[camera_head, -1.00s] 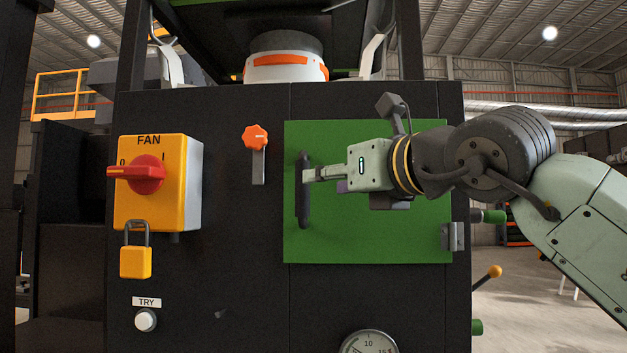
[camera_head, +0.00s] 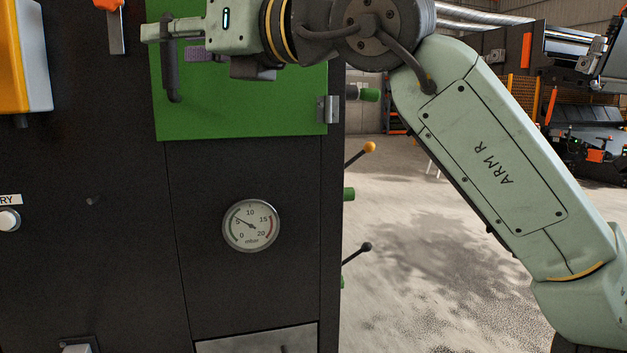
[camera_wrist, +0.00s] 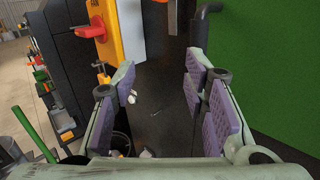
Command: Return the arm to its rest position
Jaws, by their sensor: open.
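My arm (camera_head: 500,160) reaches up and left from the lower right of the head view. My gripper (camera_head: 170,40) is at the green door (camera_head: 245,110), level with its dark vertical handle (camera_head: 172,85). In the wrist view my gripper (camera_wrist: 160,78) has its purple-padded fingers spread apart, with no object clearly held between them. The green door (camera_wrist: 275,70) fills the right side there. Whether a finger touches the handle cannot be told. The door looks shut.
A black cabinet (camera_head: 100,230) carries a round mbar gauge (camera_head: 251,226) below the door. The orange-handled valve (camera_head: 113,25) is at upper left. Open floor (camera_head: 420,270) lies right of the cabinet.

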